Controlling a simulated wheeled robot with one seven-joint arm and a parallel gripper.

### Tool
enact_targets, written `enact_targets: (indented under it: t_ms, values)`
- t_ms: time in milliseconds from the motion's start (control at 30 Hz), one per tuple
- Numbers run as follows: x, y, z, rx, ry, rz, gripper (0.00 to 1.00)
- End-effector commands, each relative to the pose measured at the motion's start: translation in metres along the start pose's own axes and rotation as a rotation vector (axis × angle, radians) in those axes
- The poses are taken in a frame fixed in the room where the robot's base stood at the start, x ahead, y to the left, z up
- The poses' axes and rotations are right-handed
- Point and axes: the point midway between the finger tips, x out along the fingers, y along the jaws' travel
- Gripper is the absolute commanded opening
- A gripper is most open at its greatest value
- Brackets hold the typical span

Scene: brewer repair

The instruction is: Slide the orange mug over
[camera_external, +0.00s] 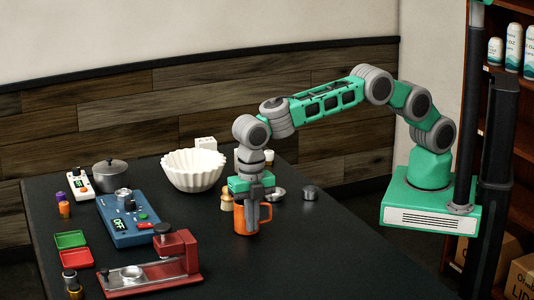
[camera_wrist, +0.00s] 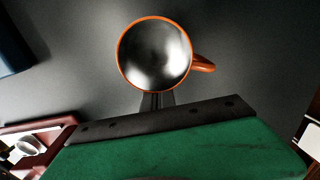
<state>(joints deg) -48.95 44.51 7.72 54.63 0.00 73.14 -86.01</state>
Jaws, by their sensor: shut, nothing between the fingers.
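The orange mug (camera_external: 264,216) stands upright on the dark table (camera_external: 330,250), with its handle to the right. My gripper (camera_external: 251,230) points down in front of it and hides part of its body in the external view. In the wrist view the mug (camera_wrist: 154,54) is seen from above, with an orange rim, an empty-looking grey inside and its handle to the right. My gripper's fingertips (camera_wrist: 158,100) are shut together beside the mug's near wall, with nothing between them. I cannot tell whether they touch the mug.
A red machine (camera_external: 155,272) and a blue device (camera_external: 125,218) stand to the left. A white fluted bowl (camera_external: 193,172) is behind left. A small wooden-looking item (camera_external: 227,201) stands close left of the mug, and a dark knob-like piece (camera_external: 310,193) behind right. The table's front right is clear.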

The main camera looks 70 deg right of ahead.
Motion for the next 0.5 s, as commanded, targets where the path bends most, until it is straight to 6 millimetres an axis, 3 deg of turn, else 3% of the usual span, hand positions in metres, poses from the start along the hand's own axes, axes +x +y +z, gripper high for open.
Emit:
enact_targets:
  t_ms: [133,500]
  values:
    - [-0.0002,-0.0003,0.0158,0.000,0.000,0.000,0.00]
    - [-0.0003,-0.0001,0.0160,-0.001,0.000,0.000,0.00]
